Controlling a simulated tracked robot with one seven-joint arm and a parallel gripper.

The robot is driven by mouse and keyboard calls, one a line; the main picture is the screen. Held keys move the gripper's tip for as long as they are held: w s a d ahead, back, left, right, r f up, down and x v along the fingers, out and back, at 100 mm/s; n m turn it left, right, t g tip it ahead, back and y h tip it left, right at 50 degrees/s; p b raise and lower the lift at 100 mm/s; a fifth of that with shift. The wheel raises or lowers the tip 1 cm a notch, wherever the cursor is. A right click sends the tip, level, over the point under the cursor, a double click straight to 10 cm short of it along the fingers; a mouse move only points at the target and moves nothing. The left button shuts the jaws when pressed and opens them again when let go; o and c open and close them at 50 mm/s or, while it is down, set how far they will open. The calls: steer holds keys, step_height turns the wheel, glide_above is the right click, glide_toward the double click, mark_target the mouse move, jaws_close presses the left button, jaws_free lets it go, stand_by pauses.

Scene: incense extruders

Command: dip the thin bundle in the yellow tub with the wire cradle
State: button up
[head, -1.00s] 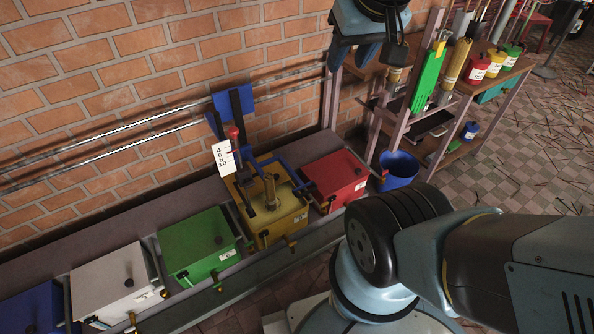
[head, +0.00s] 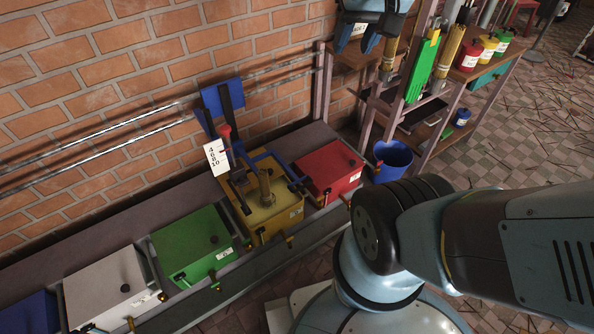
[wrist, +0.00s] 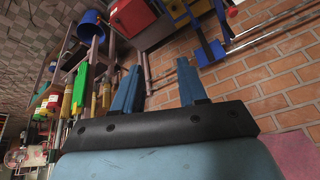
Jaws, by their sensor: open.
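The yellow tub (head: 288,224) stands against the brick wall between the green and red tubs. A blue frame with a red-knobbed lever (head: 226,135) rises over it, and a short tan cylinder (head: 265,186) stands at its top; I cannot tell whether this frame is the wire cradle. Tan bundles hang at the shelf: a narrower one (head: 390,56) and one farther right (head: 449,52). I cannot surely tell which is the thin bundle. My gripper (head: 361,42) is raised in front of the shelf, left of the narrower bundle. In the wrist view its two blue fingers (wrist: 157,68) are apart and empty.
The red tub (head: 327,173), green tub (head: 190,242) and white tub (head: 108,288) share the bench. A blue bucket (head: 391,163) stands between bench and shelf. A green hanging item (head: 422,70) and several pots, including a red one (head: 467,56), crowd the shelf.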

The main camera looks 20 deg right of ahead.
steer(key=w+d+f+m+g+y, duration=0.1)
steer(key=w+f+m+g+y, duration=0.1)
steer(key=w+f+m, duration=0.45)
steer(key=w+d+f+m+g+y, duration=0.1)
steer(key=w+d+f+m+g, duration=0.2)
steer(key=w, duration=0.7)
steer(key=w+d+f+m+y, duration=0.3)
steer(key=w+f+m, duration=0.15)
steer(key=f, duration=0.55)
steer(key=w+d+f+m+y, duration=0.25)
steer(key=f+m, duration=0.25)
steer(key=f, duration=0.4)
steer(key=w+d+f+m+y, duration=0.2)
steer(key=w+f+m, duration=0.25)
steer(key=f, duration=0.55)
steer(key=m+t+y, duration=0.4)
steer(key=m+t, duration=0.3)
steer(key=m, duration=1.1)
glide_toward(304, 187)
steer(key=x, duration=1)
steer(key=shift+w+f, duration=0.35)
steer(key=shift+w, duration=0.05)
steer(key=shift+t, duration=0.3)
jaws_close()
